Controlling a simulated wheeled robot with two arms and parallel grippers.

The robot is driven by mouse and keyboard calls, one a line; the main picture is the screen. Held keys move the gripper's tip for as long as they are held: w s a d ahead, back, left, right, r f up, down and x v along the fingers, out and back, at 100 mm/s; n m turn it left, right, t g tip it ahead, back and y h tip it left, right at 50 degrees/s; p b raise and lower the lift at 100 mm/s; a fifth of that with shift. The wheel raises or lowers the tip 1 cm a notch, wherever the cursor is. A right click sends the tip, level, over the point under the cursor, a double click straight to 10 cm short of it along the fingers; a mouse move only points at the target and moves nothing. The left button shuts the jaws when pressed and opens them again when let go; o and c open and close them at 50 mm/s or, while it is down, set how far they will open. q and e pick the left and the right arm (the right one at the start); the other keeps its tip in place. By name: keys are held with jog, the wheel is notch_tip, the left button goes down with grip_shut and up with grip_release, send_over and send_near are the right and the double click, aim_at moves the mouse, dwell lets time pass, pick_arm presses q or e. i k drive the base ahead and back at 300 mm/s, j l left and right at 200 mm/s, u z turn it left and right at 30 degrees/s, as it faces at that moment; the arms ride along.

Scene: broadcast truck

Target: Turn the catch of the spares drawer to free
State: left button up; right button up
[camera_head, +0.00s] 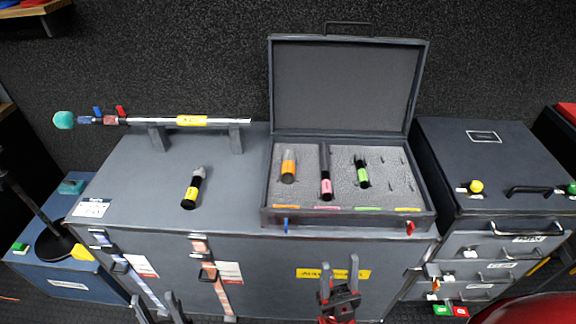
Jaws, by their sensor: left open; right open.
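A dark grey drawer cabinet (455,150) stands at the right, with several stacked drawers facing front. The top drawer (515,246) has a bar handle, a white label and a small pale catch (470,253) at its left. The drawer below it (500,266) also has a handle and label. An orange catch (436,285) shows lower down at the left edge. The labels are too small to read, so I cannot tell which drawer is the spares drawer. My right gripper (339,274) is open and empty, left of the cabinet. My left gripper (157,304) is open and empty at the bottom left.
A large grey case (130,180) fills the middle. An open foam-lined box (350,85) holds several microphones. Another microphone (194,187) lies on the case, beside a boom pole (220,121) on stands. A red rounded object (535,312) sits at the bottom right, near the drawers.

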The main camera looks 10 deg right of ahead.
aim_at(430, 296)
jog(key=z, duration=2)
jog(key=i+j+z, duration=0.2)
jog(key=z, duration=0.25)
jog(key=i+j+z, duration=0.1)
jog(key=j+z, duration=0.35)
jog(key=i+j+z, duration=0.1)
jog(key=j+z, duration=0.15)
jog(key=z, duration=0.2)
